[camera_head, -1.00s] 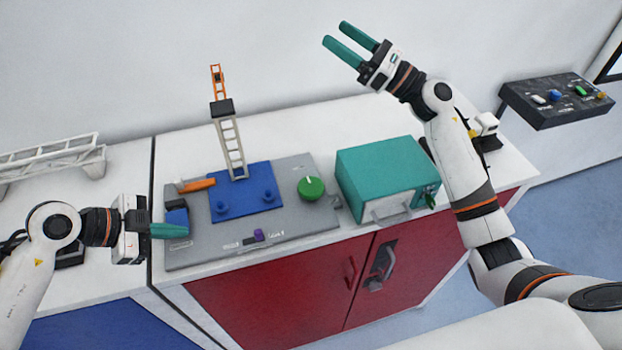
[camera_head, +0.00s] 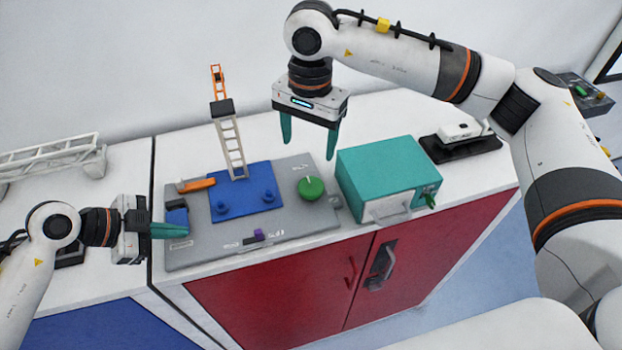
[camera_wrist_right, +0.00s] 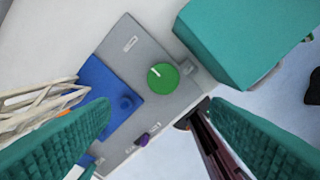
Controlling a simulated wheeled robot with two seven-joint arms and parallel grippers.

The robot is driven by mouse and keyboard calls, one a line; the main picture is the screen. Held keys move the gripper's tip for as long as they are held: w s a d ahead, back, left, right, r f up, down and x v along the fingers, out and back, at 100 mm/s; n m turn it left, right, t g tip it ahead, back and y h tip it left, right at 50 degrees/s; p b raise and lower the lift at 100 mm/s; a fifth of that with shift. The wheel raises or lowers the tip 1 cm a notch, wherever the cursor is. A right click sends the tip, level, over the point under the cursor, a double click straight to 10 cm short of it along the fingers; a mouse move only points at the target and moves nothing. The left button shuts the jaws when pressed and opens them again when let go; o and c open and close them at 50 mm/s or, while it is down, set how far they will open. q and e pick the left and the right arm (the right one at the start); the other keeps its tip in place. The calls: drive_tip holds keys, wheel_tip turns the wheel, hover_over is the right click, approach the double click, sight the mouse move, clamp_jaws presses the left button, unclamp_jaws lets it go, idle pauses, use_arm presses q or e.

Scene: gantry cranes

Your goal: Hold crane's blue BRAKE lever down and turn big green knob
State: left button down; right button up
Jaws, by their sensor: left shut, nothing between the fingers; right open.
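The crane (camera_head: 230,140) stands on a blue base plate (camera_head: 245,208) on a grey panel (camera_head: 200,251). The big green knob (camera_head: 311,188) sits at the panel's right part; it also shows in the right wrist view (camera_wrist_right: 163,76). The blue lever (camera_head: 177,216) is at the panel's left edge. My left gripper (camera_head: 187,231) is shut, its fingertips over the panel at the blue lever's front side; whether they touch it I cannot tell. My right gripper (camera_head: 308,145) is open, empty and pointing down, above and behind the green knob.
A teal box (camera_head: 385,170) with a handle stands close to the right of the panel. An orange lever (camera_head: 197,185) and a purple slider (camera_head: 258,235) are on the panel. A white lattice model (camera_head: 50,155) lies at the left. A dark control box (camera_head: 588,95) is at far right.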

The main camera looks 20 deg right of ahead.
sight(311, 186)
drive_tip(key=shift+d, duration=0.3)
drive_tip(key=shift+f, duration=0.1)
wheel_tip(311, 186, down, 12)
drive_tip(key=shift+r, duration=0.1)
idle(0.4)
drive_tip(key=shift+c, duration=0.2)
drive_tip(key=c, duration=0.9)
drive_tip(key=shift+c, duration=0.2)
